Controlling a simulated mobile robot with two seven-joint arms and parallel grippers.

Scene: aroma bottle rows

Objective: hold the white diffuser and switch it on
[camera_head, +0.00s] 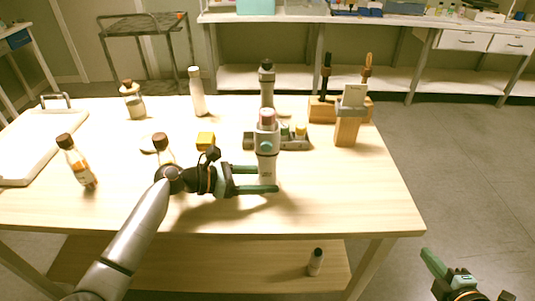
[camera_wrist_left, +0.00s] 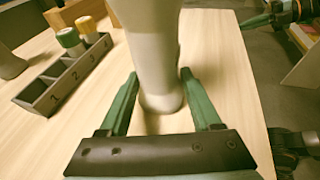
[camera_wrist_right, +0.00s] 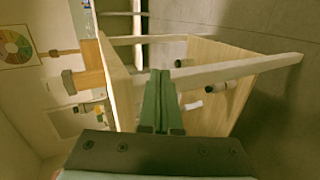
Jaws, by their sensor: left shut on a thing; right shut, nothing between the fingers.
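The white diffuser (camera_head: 267,165) stands upright near the table's front right part. It has a pinkish top and a round teal-grey spot high on its front. My left gripper (camera_head: 257,179) is shut on its lower body, one finger on each side; the left wrist view shows the white body (camera_wrist_left: 155,60) between the green fingers (camera_wrist_left: 158,95). My right gripper (camera_head: 433,262) is off the table's right front corner, low in the head view, away from the diffuser. Its fingers are together and empty in the right wrist view (camera_wrist_right: 158,100).
A numbered rack (camera_head: 295,142) with small bottles stands behind the diffuser. A yellow block (camera_head: 205,141), several bottles and a tray (camera_head: 25,150) are left. A small bottle (camera_head: 316,262) stands on the lower shelf.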

